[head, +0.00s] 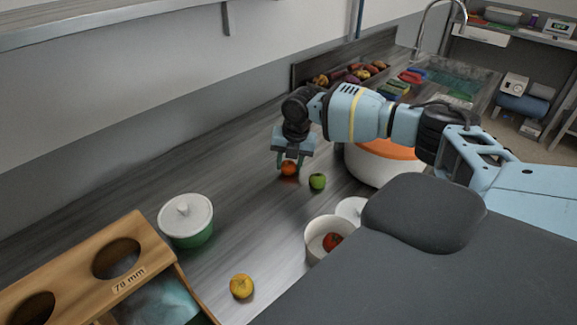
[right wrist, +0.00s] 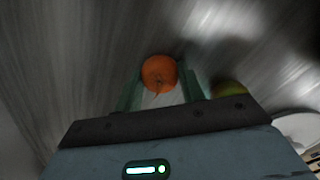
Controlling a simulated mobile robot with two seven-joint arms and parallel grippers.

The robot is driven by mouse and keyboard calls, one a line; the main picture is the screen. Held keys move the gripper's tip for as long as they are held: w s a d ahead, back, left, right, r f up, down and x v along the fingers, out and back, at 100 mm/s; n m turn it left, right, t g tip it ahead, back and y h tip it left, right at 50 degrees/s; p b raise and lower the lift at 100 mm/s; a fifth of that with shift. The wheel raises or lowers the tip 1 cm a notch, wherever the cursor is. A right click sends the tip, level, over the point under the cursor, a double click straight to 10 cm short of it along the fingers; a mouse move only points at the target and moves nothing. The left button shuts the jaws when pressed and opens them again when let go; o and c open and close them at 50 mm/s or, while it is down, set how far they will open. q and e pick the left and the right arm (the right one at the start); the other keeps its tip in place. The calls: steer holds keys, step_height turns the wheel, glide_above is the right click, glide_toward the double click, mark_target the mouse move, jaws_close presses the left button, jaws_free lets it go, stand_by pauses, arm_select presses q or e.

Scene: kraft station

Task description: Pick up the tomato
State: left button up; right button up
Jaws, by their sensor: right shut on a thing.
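An orange-red tomato (head: 289,169) with a small stalk is between the fingers of my right gripper (head: 291,162), over the grey wood-look counter. The right wrist view shows the tomato (right wrist: 159,74) between the two green fingers (right wrist: 160,90), which are shut on it. I cannot tell whether it touches the counter. Another red, tomato-like fruit (head: 332,241) lies inside a white pot (head: 316,248). My left gripper is not in view.
A green apple (head: 317,181) sits just right of the held tomato. A large white pot with an orange band (head: 385,168) stands behind my right arm. A yellow fruit (head: 241,286), a lidded green pot (head: 187,221) and a wooden holder (head: 135,240) are nearer. The counter's middle left is clear.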

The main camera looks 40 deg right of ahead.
mark_target(287, 162)
steer(key=shift+r, duration=0.45)
step_height(287, 162, up, 3)
steer(key=shift+f, duration=0.2)
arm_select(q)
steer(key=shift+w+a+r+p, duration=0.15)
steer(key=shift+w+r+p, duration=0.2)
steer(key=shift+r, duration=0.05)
arm_select(e)
steer(key=s, duration=0.5)
steer(key=s+a+r, duration=0.1)
steer(key=s, duration=1)
steer(key=shift+a+r, duration=0.25)
steer(key=shift+a, duration=0.15)
